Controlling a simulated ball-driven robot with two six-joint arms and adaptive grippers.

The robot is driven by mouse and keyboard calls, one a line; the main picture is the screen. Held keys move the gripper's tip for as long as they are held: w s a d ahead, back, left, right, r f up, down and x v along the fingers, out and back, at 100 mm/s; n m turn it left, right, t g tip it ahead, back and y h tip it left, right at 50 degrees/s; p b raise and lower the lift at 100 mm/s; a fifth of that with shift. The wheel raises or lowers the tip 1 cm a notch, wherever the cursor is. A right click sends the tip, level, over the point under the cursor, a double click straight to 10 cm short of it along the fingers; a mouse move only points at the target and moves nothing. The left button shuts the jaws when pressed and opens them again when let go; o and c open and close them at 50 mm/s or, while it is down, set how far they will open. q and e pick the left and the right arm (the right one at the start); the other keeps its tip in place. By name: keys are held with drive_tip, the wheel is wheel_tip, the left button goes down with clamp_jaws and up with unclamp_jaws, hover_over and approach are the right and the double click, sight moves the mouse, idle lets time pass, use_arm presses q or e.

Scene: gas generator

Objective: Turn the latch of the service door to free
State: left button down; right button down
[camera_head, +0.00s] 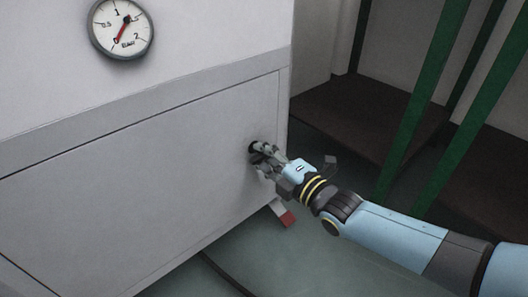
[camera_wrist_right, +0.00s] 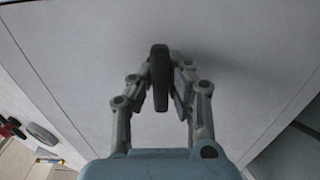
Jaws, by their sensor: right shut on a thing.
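The service door (camera_head: 130,205) is a flat light grey panel on the front of the generator cabinet. It also fills most of the right wrist view (camera_wrist_right: 90,45). A dark latch (camera_wrist_right: 160,68) stands out from the door near its right edge; in the head view the latch (camera_head: 254,147) is partly hidden by the fingers. My right gripper (camera_head: 262,158) is at the latch, with its fingers (camera_wrist_right: 162,85) on either side of the latch and shut on it. In the wrist view the latch lies lengthwise up the picture. My left gripper is in neither view.
A round pressure gauge (camera_head: 122,27) with a red needle is on the cabinet above the door. A red-ended foot (camera_head: 287,219) sticks out below the cabinet. Green posts (camera_head: 425,95) stand at the right, behind my arm.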

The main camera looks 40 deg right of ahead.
drive_tip(key=shift+f, duration=0.15)
drive_tip(key=c, duration=1.3)
unclamp_jaws()
drive_tip(key=shift+s, duration=0.1)
drive_tip(key=s, duration=0.8)
drive_tip(key=s+d, duration=0.1)
drive_tip(key=s, duration=0.3)
